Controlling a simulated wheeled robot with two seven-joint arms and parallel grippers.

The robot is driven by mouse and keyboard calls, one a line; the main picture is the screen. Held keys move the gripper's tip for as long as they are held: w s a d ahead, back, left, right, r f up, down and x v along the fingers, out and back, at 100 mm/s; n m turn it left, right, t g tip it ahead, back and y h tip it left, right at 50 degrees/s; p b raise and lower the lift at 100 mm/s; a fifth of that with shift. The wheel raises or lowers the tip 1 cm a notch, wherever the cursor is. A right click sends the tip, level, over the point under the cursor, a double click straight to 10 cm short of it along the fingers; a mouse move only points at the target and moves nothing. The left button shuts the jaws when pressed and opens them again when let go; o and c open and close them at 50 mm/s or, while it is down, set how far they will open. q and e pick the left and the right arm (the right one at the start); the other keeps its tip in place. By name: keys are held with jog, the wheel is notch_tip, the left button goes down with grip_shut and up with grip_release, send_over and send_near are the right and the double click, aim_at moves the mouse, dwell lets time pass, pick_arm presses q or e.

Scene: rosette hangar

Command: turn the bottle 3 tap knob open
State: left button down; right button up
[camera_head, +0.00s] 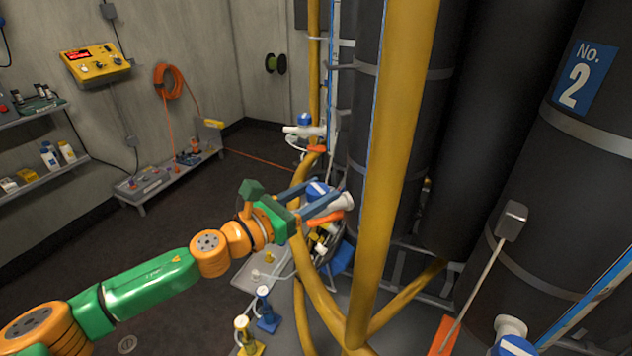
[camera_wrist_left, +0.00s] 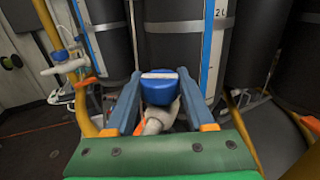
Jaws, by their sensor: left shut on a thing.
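The tap knob (camera_head: 317,190) is blue with a white stripe and sits on a white tap beside the yellow pipe. In the left wrist view the blue knob (camera_wrist_left: 158,88) is between my two blue-grey fingers, and its white stripe runs across the picture. My left gripper (camera_head: 329,202) comes in from the left and is shut on this knob; the wrist view also shows the gripper (camera_wrist_left: 159,80). The white tap body (camera_wrist_left: 157,120) shows below the knob. No number 3 is legible near it. My right gripper is not in view.
A thick yellow pipe (camera_head: 388,170) stands just right of my gripper. Dark bottles rise behind, one with a "No. 2" label (camera_head: 577,77). Another blue-knobbed tap (camera_head: 304,120) is farther back. Small blue (camera_head: 265,310) and yellow (camera_head: 246,335) items stand below.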

pick_arm(q)
jog(key=n+t+y+p, duration=0.1)
jog(key=y, duration=0.1)
jog(key=n+t+y+p, duration=0.1)
jog(key=n+y+p, duration=0.1)
jog(key=n+t+y+p, duration=0.1)
jog(key=p, duration=0.1)
jog(key=shift+s+d+r+n+t+y, duration=0.1)
jog(key=shift+d+r+n+t+y, duration=0.05)
jog(key=shift+r+n+t+y, duration=0.2)
jog(key=y, duration=0.1)
jog(key=n+y+p, duration=0.1)
jog(key=n+t+y, duration=0.1)
jog(key=shift+f+y+p, duration=0.25)
jog(key=shift+y+p, duration=0.05)
jog(key=shift+y, duration=0.05)
jog(key=shift+n+t+y, duration=0.25)
jog(key=shift+n+y, duration=1.2)
jog(key=shift+y, duration=0.75)
jog(key=shift+c, duration=1.3)
grip_release()
jog(key=shift+f, duration=0.1)
